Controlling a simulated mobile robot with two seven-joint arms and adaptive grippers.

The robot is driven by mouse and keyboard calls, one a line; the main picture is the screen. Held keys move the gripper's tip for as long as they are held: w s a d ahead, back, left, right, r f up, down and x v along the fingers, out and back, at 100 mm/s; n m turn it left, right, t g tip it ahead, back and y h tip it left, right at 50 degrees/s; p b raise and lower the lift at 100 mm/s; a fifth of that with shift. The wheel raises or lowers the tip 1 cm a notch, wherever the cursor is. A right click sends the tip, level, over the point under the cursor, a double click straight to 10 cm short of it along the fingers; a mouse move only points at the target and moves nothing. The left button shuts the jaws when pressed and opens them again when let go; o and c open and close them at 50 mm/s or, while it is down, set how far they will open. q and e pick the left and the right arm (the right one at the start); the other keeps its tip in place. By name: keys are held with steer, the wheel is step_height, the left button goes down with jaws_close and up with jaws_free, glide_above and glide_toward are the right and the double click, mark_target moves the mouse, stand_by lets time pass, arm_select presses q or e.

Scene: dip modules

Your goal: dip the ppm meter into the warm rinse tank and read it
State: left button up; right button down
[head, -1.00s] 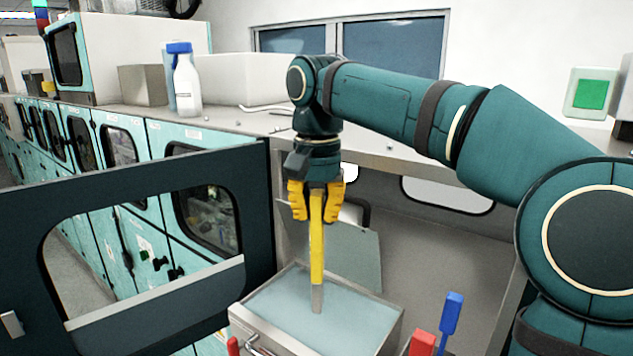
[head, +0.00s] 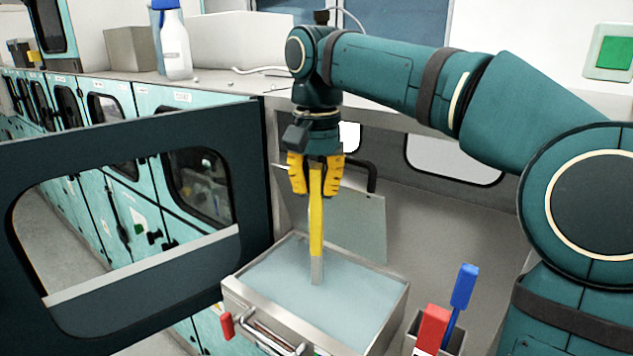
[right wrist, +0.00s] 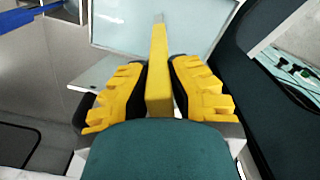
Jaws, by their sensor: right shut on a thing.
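The yellow ppm meter (head: 316,215) hangs upright from my right gripper (head: 316,176), with its grey tip pointing down over the rinse tank (head: 393,308). The tip overlaps the pale blue liquid in the head view; whether it is below the surface I cannot tell for sure. My right gripper's yellow fingers are shut on the meter's upper part. In the right wrist view, the meter (right wrist: 159,75) stands between the two fingers (right wrist: 159,98), with the tank's liquid beyond it. My left gripper is not in view.
A dark door (head: 140,215) with a window stands open at the left. A raised grey lid (head: 350,222) is behind the tank. A holder at lower right has a red item (head: 432,328) and a blue one (head: 463,287). A spray bottle (head: 174,42) stands on the counter.

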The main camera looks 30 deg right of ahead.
mark_target(313, 226)
steer(key=shift+f+b, duration=1.25)
steer(key=shift+f, duration=0.75)
steer(key=f, duration=0.1)
steer(key=f+b, duration=0.1)
steer(key=a+f+b, duration=0.1)
steer(key=shift+s, duration=0.4)
steer(key=f, duration=0.1)
steer(key=d+b, duration=0.1)
steer(key=f, duration=0.1)
steer(key=shift+w+d+f, duration=0.15)
steer(key=shift+w+f, duration=0.2)
steer(key=shift+w+d+f+b, duration=0.1)
steer(key=shift+d+f+b, duration=0.15)
steer(key=shift+b, duration=0.1)
steer(key=shift+a, duration=0.4)
steer(key=shift+r, duration=0.15)
